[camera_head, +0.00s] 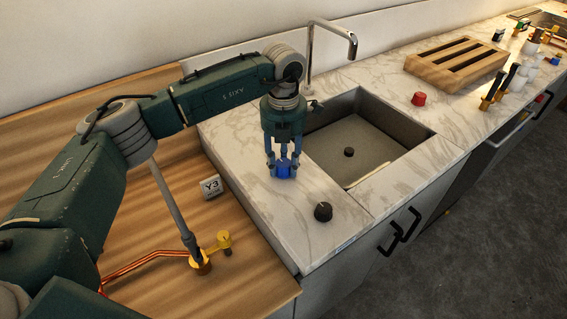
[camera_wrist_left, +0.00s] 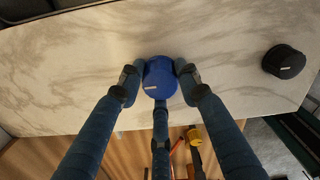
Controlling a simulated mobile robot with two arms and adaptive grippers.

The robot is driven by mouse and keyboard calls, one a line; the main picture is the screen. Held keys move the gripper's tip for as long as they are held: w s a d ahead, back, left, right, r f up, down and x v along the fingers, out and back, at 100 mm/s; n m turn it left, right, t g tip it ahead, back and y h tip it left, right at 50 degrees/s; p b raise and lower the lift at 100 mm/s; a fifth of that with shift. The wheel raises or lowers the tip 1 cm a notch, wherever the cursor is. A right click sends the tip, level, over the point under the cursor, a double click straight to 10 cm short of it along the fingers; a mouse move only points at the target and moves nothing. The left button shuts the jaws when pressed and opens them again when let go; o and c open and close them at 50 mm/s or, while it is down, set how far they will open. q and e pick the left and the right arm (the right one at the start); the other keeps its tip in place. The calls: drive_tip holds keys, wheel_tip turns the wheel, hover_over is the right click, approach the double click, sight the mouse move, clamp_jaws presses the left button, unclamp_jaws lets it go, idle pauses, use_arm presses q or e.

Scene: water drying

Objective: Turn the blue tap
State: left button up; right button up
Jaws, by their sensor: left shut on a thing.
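The blue tap (camera_head: 284,168) is a round knob on the marble counter, left of the sink. In the left wrist view the blue tap (camera_wrist_left: 159,78) shows its round top with a small pale label. My left gripper (camera_head: 283,160) points down over it, and its fingers are closed around the knob's sides. In the left wrist view the fingers of my left gripper (camera_wrist_left: 158,80) touch the tap from both sides, with a third finger below it. My right gripper is in neither view.
A black knob (camera_head: 323,211) stands near the counter's front edge. The sink (camera_head: 365,140) with its tall faucet (camera_head: 312,50) lies to the right. A red knob (camera_head: 418,99) and a wooden rack (camera_head: 456,65) are beyond. A Y3 block (camera_head: 211,187) sits left.

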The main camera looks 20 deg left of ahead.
sight(283, 162)
use_arm(q)
drive_tip(key=shift+w+r, duration=0.1)
drive_tip(key=shift+r, duration=0.05)
drive_tip(key=o, duration=1.2)
drive_tip(key=shift+c, duration=0.2)
wheel_tip(283, 162, up, 12)
